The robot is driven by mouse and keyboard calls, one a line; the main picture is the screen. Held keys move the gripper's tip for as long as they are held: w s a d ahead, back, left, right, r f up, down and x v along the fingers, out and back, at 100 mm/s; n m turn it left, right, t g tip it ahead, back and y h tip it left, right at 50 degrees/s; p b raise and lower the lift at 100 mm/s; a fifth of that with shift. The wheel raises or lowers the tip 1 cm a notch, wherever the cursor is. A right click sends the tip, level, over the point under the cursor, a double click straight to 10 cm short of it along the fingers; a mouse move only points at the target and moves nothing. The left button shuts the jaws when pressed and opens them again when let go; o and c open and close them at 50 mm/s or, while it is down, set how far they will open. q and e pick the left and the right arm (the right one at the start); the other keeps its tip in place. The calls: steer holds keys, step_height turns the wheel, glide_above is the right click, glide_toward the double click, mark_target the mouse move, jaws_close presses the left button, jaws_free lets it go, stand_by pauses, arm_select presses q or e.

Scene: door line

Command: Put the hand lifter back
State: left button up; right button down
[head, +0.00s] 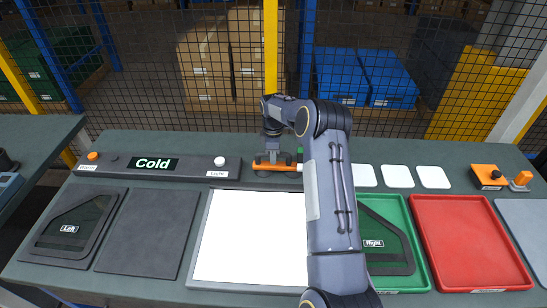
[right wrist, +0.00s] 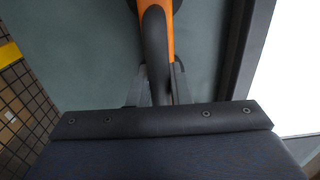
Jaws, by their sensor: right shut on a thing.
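The hand lifter (head: 262,167) is an orange bar with dark round pads, at the back of the table behind the white light panel (head: 250,240). My right gripper (head: 272,151) is above it, pointing down, and is shut on its black grip. In the right wrist view the lifter (right wrist: 169,45) runs up from between the fingers (right wrist: 158,88). I cannot tell whether its pads touch the table. My right forearm hides part of the table right of the lifter. My left gripper is not in view.
A dark control bar (head: 205,168) marked "Cold" lies left of the lifter. A "Left" panel (head: 70,230) lies front left. A green tray (head: 415,265) with a "Right" panel and a red tray (head: 470,240) lie right. White squares (head: 398,176) lie behind them. A mesh fence (head: 150,60) stands behind the table.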

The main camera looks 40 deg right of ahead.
steer(key=shift+r, duration=0.15)
steer(key=shift+f, duration=0.25)
steer(key=c, duration=1.3)
jaws_free()
steer(key=shift+c, duration=0.2)
steer(key=shift+r, duration=0.1)
